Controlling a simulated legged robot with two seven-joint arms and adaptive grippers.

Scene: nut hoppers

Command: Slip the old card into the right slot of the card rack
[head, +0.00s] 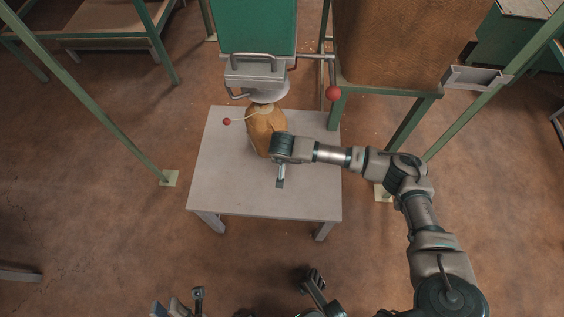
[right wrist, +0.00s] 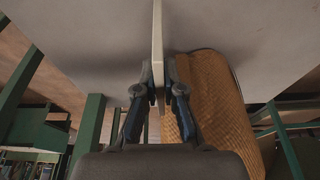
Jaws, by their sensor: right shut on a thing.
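My right gripper (head: 280,176) points down over the grey table, in front of the brown sack. In the right wrist view the right gripper (right wrist: 161,82) is shut on a thin pale strip (right wrist: 158,38), which looks like the card seen edge-on. Its face and any print do not show. A grey metal holder (head: 477,79) on the green frame at the upper right may be the card rack, but its slots cannot be made out. Dark finger-like parts (head: 313,279) at the bottom edge may belong to my left gripper; their opening is unclear.
The brown sack (head: 265,132) stands on the grey table (head: 225,185) beneath the green hopper (head: 258,28). A lever with a red knob (head: 333,93) hangs beside it. A large brown-walled hopper (head: 400,40) stands to the right. The table's front is clear.

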